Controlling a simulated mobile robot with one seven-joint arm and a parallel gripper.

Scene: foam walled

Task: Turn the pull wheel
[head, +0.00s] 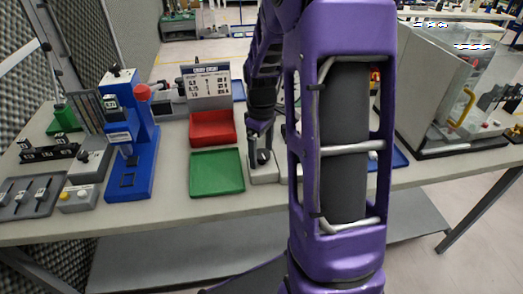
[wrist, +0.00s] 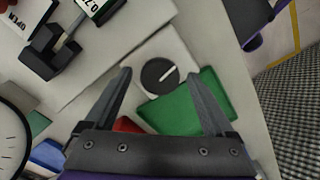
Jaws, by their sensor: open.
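In the head view the pale box (head: 262,176) stands on the table just right of the green tray, with the dark dial (head: 264,157) on top, partly hidden by my fingers. My gripper (wrist: 158,72) is open and empty, its fingertips on either side of the dial in the picture. I cannot tell whether they touch it.
A green tray (head: 217,172) and a red tray (head: 212,128) lie left of the dial. A blue press (head: 132,165) with a red knob stands farther left. A clear-walled case (head: 450,90) stands at the right. My arm hides the table's middle.

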